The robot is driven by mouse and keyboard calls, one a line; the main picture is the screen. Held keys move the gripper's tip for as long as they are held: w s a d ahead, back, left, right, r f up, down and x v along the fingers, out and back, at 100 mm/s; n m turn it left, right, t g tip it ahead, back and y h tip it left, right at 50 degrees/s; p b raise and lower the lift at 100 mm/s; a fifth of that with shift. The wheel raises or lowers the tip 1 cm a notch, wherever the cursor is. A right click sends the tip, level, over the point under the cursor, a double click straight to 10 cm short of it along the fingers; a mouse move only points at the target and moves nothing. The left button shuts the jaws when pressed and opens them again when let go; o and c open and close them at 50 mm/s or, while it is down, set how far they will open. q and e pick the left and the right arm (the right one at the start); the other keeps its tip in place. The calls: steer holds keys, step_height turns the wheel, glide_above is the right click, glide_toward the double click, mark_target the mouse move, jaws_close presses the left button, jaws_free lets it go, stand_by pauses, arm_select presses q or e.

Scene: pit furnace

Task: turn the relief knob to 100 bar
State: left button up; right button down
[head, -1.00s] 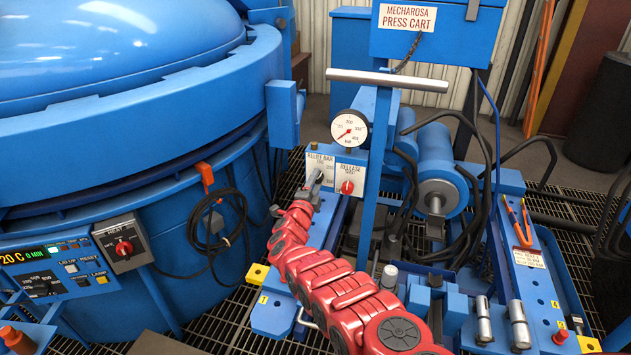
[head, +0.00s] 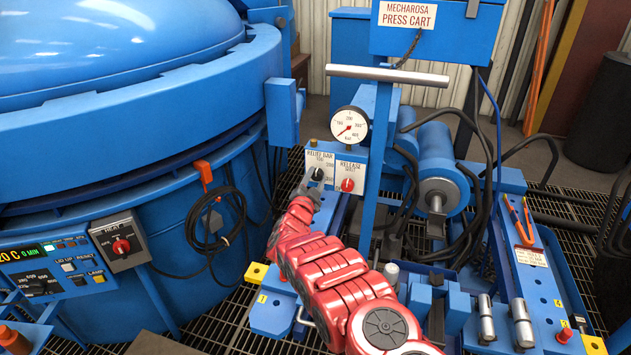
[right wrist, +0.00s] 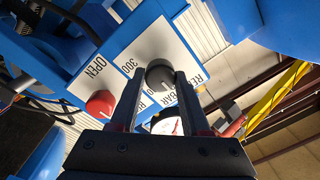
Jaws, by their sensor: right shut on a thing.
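The relief knob (head: 317,174) is a small black knob on the white "RELIEF BAR" plate (head: 321,158) of the press cart. My right gripper (head: 311,187) reaches it from below in the head view. In the right wrist view the dark round knob (right wrist: 160,73) sits between the tips of my right gripper (right wrist: 160,85), which is shut on it. A "300" mark shows beside the knob there; I cannot make out where the knob points. The pressure gauge (head: 349,125) has a red needle toward the lower left. My left gripper is not in view.
The red release knob (head: 347,185) is just right of the relief knob, and shows close to a finger in the right wrist view (right wrist: 100,104). A grey crossbar (head: 388,76) spans above the gauge. The big blue furnace (head: 120,130) fills the left side.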

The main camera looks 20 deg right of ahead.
stand_by(0.4)
steer(key=shift+c, duration=1.8)
jaws_free()
steer(key=shift+s+a, duration=0.3)
steer(key=shift+s, duration=0.15)
steer(key=p+v, duration=1.3)
steer(key=v, duration=0.3)
steer(key=shift+s+a+f, duration=0.1)
steer(key=shift+s, duration=0.05)
